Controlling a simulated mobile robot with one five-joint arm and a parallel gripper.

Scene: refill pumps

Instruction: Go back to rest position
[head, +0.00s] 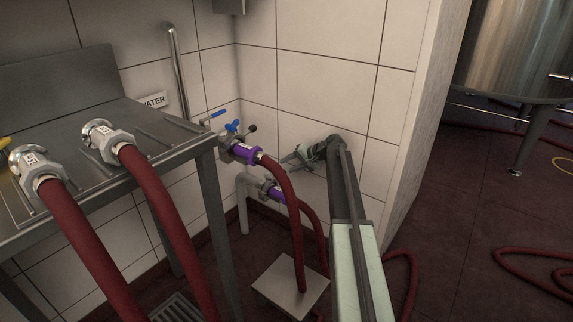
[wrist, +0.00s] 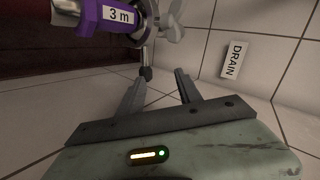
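My gripper (head: 292,158) is at the tiled wall in the head view, just right of the upper purple hose coupling (head: 246,153). In the wrist view my gripper (wrist: 158,84) has its two fingers spread apart with nothing held between them. A purple coupling marked "3 m" (wrist: 118,16) is at the top of the wrist view, beyond the fingers. A thin dark-ended lever (wrist: 146,73) shows beyond the gap between the fingers; I cannot tell whether a finger touches it.
A lower purple coupling (head: 271,190) and red hoses are below. A steel table (head: 200,135) with two hose ends (head: 98,135) stands left. A DRAIN sign (wrist: 234,60) is on the wall. A wall edge (head: 420,130) and steel tank (head: 510,50) are right. A hose (head: 535,265) lies on the floor.

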